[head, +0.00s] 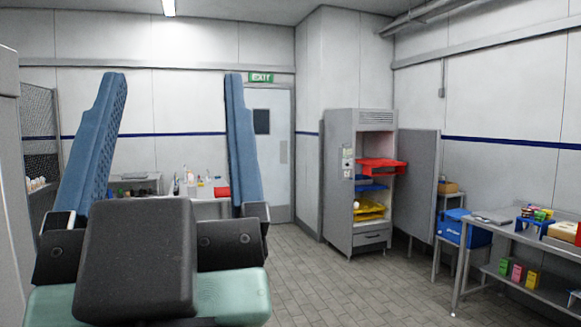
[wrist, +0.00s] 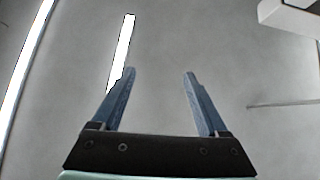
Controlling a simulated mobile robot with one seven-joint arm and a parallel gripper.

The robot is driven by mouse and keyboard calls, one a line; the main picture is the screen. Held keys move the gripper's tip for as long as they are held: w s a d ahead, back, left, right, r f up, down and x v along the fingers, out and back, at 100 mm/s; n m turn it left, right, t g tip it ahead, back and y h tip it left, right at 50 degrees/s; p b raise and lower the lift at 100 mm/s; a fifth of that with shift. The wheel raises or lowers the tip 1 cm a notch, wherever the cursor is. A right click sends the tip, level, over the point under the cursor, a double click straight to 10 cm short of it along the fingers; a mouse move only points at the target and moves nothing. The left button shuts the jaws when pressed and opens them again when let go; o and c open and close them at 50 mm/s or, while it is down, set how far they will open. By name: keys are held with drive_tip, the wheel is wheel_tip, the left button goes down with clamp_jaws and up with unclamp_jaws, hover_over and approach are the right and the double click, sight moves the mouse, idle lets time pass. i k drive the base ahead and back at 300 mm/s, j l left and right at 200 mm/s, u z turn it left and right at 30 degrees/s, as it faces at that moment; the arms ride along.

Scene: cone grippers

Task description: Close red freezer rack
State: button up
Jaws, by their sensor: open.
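The red freezer rack (head: 381,165) is in the upper part of a grey freezer cabinet (head: 341,187) across the room, right of centre in the head view. It sticks out past the cabinet's front. The cabinet's door (head: 417,184) stands open to the right. A blue rack (head: 371,187) and a yellow rack (head: 369,211) sit below the red one. My gripper (head: 174,75) is raised close to the head camera, far from the cabinet. Its two blue fingers are wide apart with nothing between them. In the wrist view the gripper (wrist: 158,74) points at the ceiling, and no rack shows there.
Open tiled floor (head: 310,275) lies between me and the cabinet. At the right stand a bench (head: 510,240) with small items and a blue box (head: 462,228). A table (head: 205,208) with bottles and a red item stands at the back, partly behind my gripper.

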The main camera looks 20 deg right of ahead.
sight(376, 166)
drive_tip(key=z, duration=1.1)
drive_tip(key=i+j, duration=0.2)
drive_tip(key=i, duration=4.05)
drive_tip(key=i+j, duration=0.2)
drive_tip(key=i, duration=4.05)
drive_tip(key=j+u, duration=0.05)
drive_tip(key=j, duration=0.15)
